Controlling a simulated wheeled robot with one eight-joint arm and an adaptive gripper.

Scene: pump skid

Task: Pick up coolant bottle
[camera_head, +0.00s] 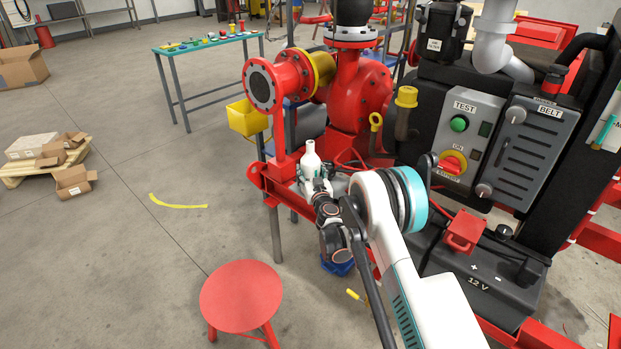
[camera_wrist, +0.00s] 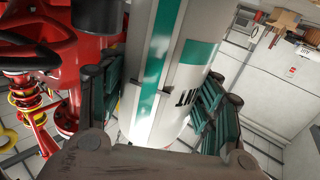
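The coolant bottle (camera_head: 311,160) is white with a teal label and a narrow neck. It stands on the red skid beside the pump in the head view. In the wrist view the bottle (camera_wrist: 168,65) fills the middle, with dark lettering low on its side. My gripper (camera_head: 317,186) is right at the bottle. Its two teal-padded fingers (camera_wrist: 158,100) lie on either side of the bottle's body. They are close to its sides, but whether they both press on it cannot be seen. The bottle's lower part is partly hidden by my gripper in the head view.
The red pump (camera_head: 362,100) stands close behind the bottle. A control panel (camera_head: 468,130) and a battery (camera_head: 480,265) are to the right. A yellow bin (camera_head: 246,118) hangs at the left. A red stool (camera_head: 241,296) stands in front, with open floor further left.

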